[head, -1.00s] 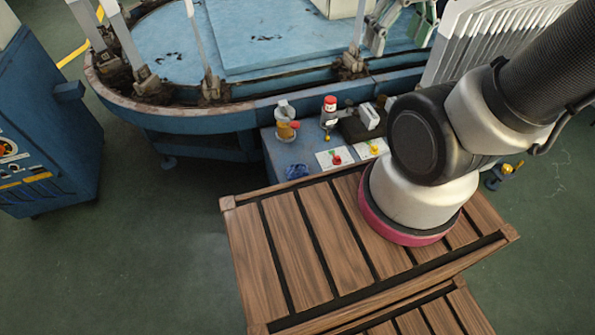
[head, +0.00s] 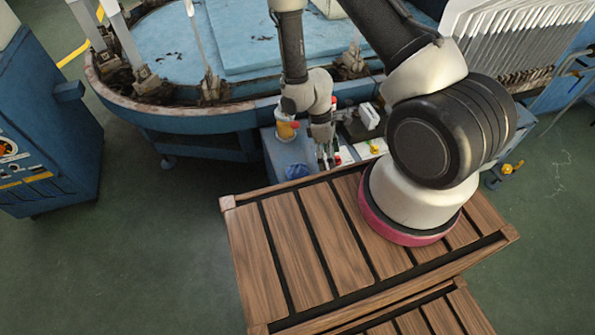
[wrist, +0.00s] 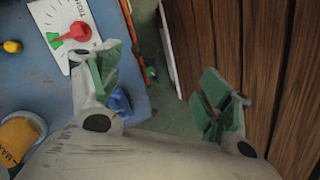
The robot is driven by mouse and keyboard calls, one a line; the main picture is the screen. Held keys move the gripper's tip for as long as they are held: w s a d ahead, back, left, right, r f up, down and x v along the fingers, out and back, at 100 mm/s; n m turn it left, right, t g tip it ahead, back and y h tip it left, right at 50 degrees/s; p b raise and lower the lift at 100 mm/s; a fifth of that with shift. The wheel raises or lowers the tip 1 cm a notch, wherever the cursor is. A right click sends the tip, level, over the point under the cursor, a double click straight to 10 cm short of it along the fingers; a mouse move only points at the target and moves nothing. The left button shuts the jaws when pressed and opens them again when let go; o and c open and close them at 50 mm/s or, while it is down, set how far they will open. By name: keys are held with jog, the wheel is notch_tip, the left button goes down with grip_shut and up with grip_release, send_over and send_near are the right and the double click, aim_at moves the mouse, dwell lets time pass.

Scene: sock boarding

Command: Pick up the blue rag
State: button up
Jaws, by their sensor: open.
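The blue rag (head: 297,171) is a small crumpled cloth at the front left corner of the blue bench top, close to the wooden slatted surface. In the wrist view the rag (wrist: 119,103) is partly hidden behind the left finger. My gripper (head: 327,160) points down, just right of the rag in the head view. Its two green-padded fingers are wide apart and empty (wrist: 160,95). The gap between them lies over the bench edge and the green floor, with the rag outside the gap at the left finger.
A yellow-labelled container (wrist: 18,138) stands on the bench behind the rag. A white card with a red knob (wrist: 70,33) lies near the left finger. The slatted wooden surface (head: 290,240) is bare beside my gripper. A red-capped bottle (head: 334,103) is partly hidden by my arm.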

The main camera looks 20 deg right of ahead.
notch_tip(320, 180, down, 4)
jog(key=a+n, duration=0.2)
jog(key=n+t+y, duration=0.3)
jog(key=n+t, duration=0.1)
send_over(298, 167)
jog(key=shift+d+f, duration=0.3)
jog(key=shift+f, duration=0.55)
jog(key=f, duration=0.7)
jog(key=shift+a+f, duration=0.3)
jog(key=shift+a, duration=0.05)
jog(key=c, duration=1.2)
jog(key=shift+r, duration=0.15)
